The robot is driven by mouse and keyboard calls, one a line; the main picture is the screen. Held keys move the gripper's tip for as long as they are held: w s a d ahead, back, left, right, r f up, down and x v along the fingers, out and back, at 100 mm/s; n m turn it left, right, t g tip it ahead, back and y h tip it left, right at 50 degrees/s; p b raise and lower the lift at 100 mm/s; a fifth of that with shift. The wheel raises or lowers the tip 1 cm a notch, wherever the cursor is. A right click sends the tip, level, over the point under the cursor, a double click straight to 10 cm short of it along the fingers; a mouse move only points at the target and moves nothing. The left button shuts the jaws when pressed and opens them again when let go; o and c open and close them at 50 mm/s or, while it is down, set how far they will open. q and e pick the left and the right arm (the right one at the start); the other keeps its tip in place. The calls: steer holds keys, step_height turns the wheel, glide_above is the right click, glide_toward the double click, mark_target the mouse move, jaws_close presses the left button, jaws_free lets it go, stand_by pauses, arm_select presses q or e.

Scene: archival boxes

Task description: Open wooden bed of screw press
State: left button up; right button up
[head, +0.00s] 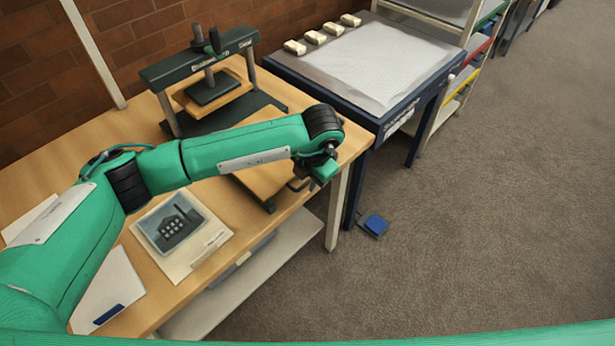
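The dark green screw press (200,65) stands on the wooden table against the brick wall. Its screw handle is on top, and a small wooden board (233,78) shows around its dark platen. A wider wooden bed (262,178) lies in front of the press toward the table's front edge, on a dark base. My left forearm crosses over this bed and hides its middle. My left gripper (316,176) is by the bed's front right end, close to a small dark handle-like part (298,185). Its fingers are too small and hidden to read, and contact is unclear. My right gripper is out of view.
A printed picture sheet (181,229) and papers lie on the table (150,270) at the left front. A blue-framed table (360,105) with a light top and several pale blocks stands to the right. A blue pedal (376,225) lies on the floor. Open carpet is at right.

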arm_select(q)
steer(key=shift+r, duration=0.1)
